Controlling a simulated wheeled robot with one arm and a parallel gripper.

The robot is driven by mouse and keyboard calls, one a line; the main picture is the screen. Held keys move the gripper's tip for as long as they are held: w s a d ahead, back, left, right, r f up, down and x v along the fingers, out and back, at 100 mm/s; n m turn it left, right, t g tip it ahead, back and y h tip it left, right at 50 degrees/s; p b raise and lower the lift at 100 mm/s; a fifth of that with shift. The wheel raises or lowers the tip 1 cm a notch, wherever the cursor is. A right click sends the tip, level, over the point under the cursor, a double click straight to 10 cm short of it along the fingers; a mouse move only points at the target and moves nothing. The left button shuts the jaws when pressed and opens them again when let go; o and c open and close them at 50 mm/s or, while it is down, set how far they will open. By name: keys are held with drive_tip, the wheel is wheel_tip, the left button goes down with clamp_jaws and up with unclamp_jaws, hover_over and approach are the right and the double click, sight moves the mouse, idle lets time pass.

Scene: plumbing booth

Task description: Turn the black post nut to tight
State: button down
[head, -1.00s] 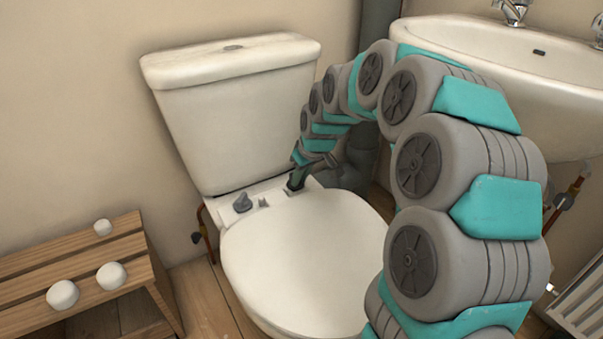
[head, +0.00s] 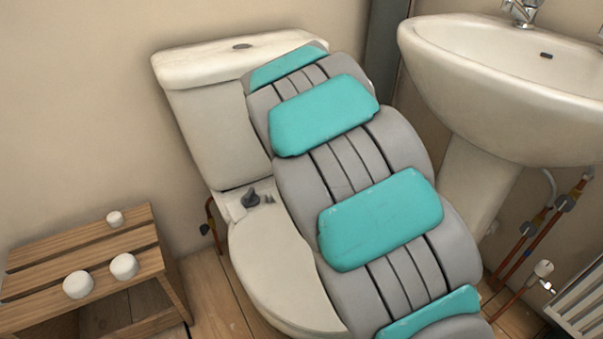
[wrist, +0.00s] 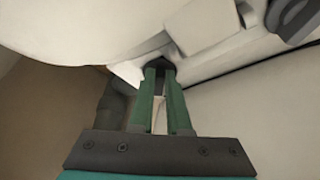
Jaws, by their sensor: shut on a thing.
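My gripper (wrist: 160,80) shows in the wrist view, with its green fingers close together around a small black post nut (wrist: 159,66) at the back of the toilet. The fingers cover most of the nut, so its marks and turn position cannot be read. A second dark, winged knob (wrist: 297,20) stands apart at the upper right of the wrist view. It also shows in the head view (head: 250,198) on the white ledge behind the seat. In the head view my arm hides my gripper and the nut it holds.
The white toilet lid (head: 275,270) and cistern (head: 205,120) are close around the work spot. A white basin (head: 500,75) stands at the right, with copper pipes (head: 530,235) below it. A wooden bench (head: 85,250) with white round pieces is at the left.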

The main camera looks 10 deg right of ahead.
drive_tip(key=shift+s+f+m, duration=0.15)
drive_tip(key=shift+f+m, duration=0.25)
drive_tip(key=shift+m, duration=0.1)
drive_tip(key=c, duration=0.7)
unclamp_jaws()
drive_tip(key=shift+c, duration=0.2)
drive_tip(key=shift+r, duration=0.1)
drive_tip(key=shift+r, duration=0.5)
drive_tip(key=v, duration=0.7)
drive_tip(key=shift+a+p, duration=0.15)
drive_tip(key=shift+p, duration=0.2)
drive_tip(key=shift+f, duration=0.15)
